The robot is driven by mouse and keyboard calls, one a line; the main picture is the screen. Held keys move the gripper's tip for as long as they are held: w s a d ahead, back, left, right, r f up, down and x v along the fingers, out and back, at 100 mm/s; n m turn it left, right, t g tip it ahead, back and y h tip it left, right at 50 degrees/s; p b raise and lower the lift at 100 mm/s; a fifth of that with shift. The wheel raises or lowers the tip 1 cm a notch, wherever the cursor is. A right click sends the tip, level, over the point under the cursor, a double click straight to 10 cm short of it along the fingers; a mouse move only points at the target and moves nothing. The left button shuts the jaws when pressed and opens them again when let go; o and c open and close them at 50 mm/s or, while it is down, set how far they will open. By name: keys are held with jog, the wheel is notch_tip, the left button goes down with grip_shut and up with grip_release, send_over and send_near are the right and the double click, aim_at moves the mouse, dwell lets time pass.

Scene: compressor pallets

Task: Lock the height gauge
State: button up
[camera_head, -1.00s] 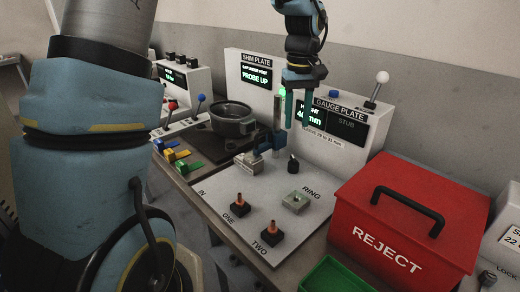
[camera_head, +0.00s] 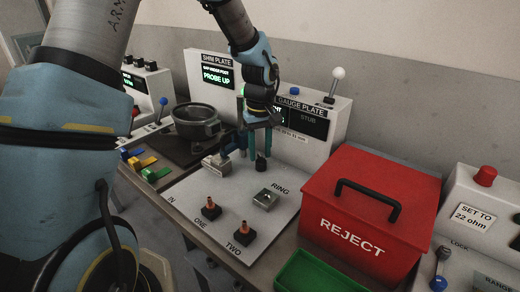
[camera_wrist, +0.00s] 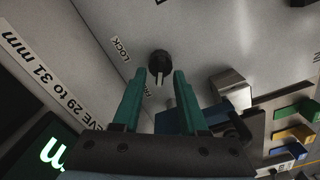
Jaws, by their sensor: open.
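The black lock knob (camera_head: 261,163) stands on the white plate in front of the gauge panel (camera_head: 305,120). It shows in the wrist view as a round black knob (camera_wrist: 159,63) with a pale pointer mark, next to a LOCK label (camera_wrist: 121,49). A second label beside it is partly hidden by a finger. My gripper (camera_head: 254,152) points down just above and behind the knob, with its teal fingers apart and empty. In the wrist view, the fingertips (camera_wrist: 160,76) lie either side of the line to the knob, apart from it. My gripper partly hides the height display.
A blue gauge part and a grey metal block (camera_head: 216,163) stand left of the knob. A square ring block (camera_head: 266,199) and two orange-tipped posts are in front. The red REJECT box (camera_head: 375,205) is at right, with a green tray (camera_head: 312,272) before it.

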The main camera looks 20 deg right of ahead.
jog(key=shift+c, duration=0.4)
grip_shut()
